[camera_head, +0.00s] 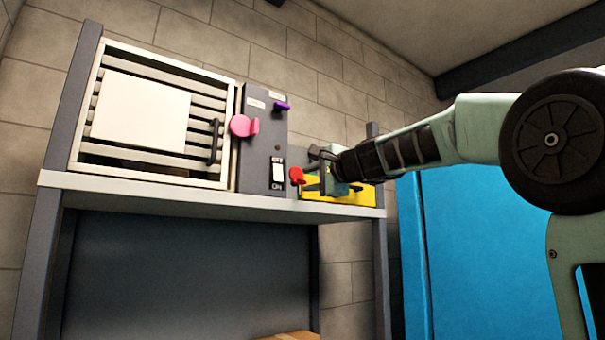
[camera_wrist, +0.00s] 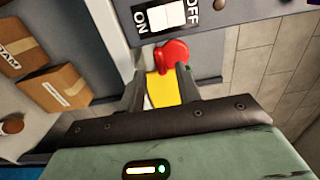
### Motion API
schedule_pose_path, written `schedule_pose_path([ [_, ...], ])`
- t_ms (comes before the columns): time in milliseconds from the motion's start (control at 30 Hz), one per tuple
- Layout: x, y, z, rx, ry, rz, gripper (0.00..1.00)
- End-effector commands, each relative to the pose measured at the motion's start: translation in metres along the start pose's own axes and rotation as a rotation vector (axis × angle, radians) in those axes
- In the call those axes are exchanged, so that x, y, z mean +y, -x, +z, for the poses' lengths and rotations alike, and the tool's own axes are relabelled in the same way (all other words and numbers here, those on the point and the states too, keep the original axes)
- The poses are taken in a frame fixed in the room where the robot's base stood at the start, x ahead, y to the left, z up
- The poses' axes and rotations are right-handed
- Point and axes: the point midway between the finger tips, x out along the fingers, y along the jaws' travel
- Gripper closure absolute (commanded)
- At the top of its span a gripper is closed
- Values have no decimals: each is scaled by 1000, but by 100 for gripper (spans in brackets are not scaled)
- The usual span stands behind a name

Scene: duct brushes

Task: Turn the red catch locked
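The red catch (camera_head: 297,176) is at the lower right of the grey control box, beside the ON/OFF switch. In the wrist view the red catch (camera_wrist: 172,55) is a rounded red knob just ahead of my fingertips, nearer the right finger. My gripper (camera_head: 319,172) is to the right of the catch in the head view. In the wrist view my gripper (camera_wrist: 160,78) is open, with a gap between its fingers and nothing held. I cannot tell whether a finger touches the catch. The underside of the catch is partly hidden.
The grey control box (camera_head: 254,150) carries a white ON/OFF switch (camera_head: 278,173), a pink catch (camera_head: 243,125) and a purple catch (camera_head: 282,106). A slatted vent (camera_head: 205,102) stands left of it. A yellow item (camera_head: 345,193) lies behind my gripper. Cardboard boxes (camera_wrist: 55,88) show below.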

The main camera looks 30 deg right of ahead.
Motion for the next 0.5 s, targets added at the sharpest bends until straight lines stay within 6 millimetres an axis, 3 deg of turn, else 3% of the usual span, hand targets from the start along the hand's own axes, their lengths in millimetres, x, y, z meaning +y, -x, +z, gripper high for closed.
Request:
schedule_pose_path([
  [200,-2,-30,0,-1,0,0,66],
  [500,0,-39,1,-1,1,-1,66],
])
